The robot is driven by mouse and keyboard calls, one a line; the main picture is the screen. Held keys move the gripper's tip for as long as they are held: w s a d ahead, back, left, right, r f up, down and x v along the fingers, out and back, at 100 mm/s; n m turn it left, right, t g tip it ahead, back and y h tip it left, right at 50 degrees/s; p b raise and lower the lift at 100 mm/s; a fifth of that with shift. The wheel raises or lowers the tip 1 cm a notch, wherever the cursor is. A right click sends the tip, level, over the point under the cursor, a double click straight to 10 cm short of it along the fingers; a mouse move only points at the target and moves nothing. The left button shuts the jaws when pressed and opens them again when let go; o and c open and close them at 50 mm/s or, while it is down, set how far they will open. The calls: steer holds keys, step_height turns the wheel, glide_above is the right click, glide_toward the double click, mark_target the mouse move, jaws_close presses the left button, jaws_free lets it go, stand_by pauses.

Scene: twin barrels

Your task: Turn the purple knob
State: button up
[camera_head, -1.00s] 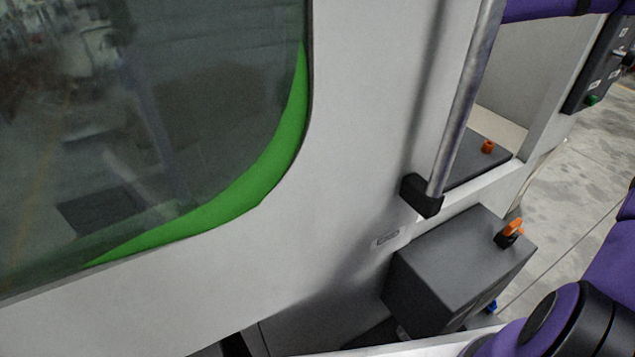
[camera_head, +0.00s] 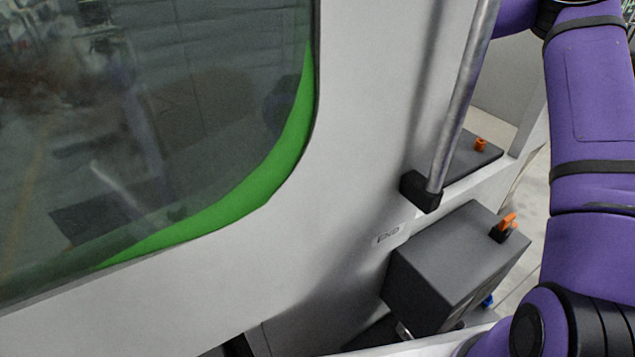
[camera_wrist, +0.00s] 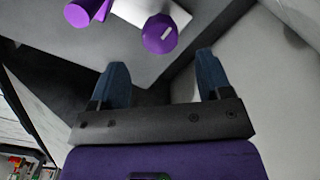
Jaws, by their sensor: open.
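In the wrist view, a purple knob (camera_wrist: 160,34) with faceted sides and a small white mark on its face sits at the top centre. It is by a white plate on a grey surface. My gripper (camera_wrist: 162,66) is open, with its two dark blue fingers spread apart. The knob appears beyond the fingertips, in line with the gap between them, and nothing is between the fingers. How far the knob is from them I cannot tell. I cannot see the knob or my gripper in the head view.
A second purple part (camera_wrist: 84,12) shows left of the knob. In the head view, a dark grey box (camera_head: 455,262) with an orange handle (camera_head: 504,227) stands below a metal rail (camera_head: 466,95). A green-edged window (camera_head: 150,120) fills the left.

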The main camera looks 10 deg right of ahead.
steer(key=shift+f, duration=2.95)
steer(key=c, duration=0.9)
